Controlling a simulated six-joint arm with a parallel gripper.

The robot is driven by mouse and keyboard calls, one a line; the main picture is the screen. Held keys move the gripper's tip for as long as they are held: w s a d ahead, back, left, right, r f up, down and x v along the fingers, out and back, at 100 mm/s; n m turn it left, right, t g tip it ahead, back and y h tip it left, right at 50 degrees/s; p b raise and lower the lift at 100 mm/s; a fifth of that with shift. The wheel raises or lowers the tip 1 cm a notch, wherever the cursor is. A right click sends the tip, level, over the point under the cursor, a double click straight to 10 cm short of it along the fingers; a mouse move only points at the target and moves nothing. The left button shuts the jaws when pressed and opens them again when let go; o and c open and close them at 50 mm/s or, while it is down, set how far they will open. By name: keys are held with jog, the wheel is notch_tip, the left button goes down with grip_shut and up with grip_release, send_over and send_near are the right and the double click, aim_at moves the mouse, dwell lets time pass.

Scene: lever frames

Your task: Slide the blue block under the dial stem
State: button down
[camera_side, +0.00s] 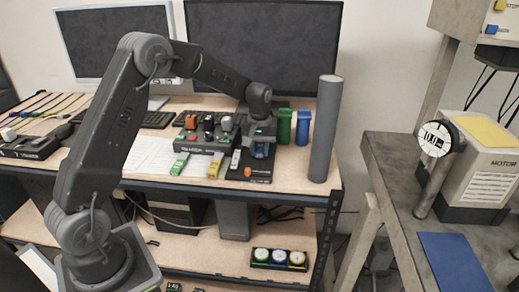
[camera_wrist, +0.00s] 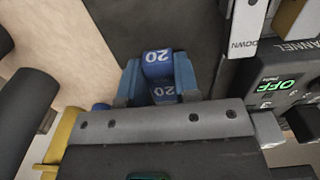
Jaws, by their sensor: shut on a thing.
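My gripper (camera_side: 262,138) is over the desk at the right end of the lever frame, pointing down. In the wrist view my gripper (camera_wrist: 158,88) has its two blue-grey fingers shut on the blue block (camera_wrist: 158,62), which is marked 20. The blue block (camera_side: 262,151) also shows small and partly hidden in the side view, at a dark plate; I cannot tell whether it touches it. A round white dial (camera_side: 435,138) sits on a grey stem (camera_side: 434,180) on the right-hand table, well apart from my gripper.
The lever frame (camera_side: 208,130) stands left of my gripper, with green (camera_side: 180,163) and yellow (camera_side: 214,166) tagged pieces in front. Green and blue containers and a tall grey cylinder (camera_side: 327,130) stand right. A gap separates desk and right table, which has a blue mat (camera_side: 455,262) and motor box.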

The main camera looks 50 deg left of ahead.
dwell(0.7)
jog(key=c, duration=0.8)
grip_release()
jog(key=shift+f, duration=0.1)
jog(key=shift+o, duration=0.6)
jog(key=o, duration=0.3)
jog(key=shift+s+d+r, duration=0.35)
jog(key=shift+d+r, duration=0.05)
jog(key=shift+r, duration=0.25)
jog(key=shift+s+d+r, duration=0.35)
jog(key=shift+r, duration=0.3)
jog(key=r, duration=0.5)
jog(key=shift+s+d, duration=0.35)
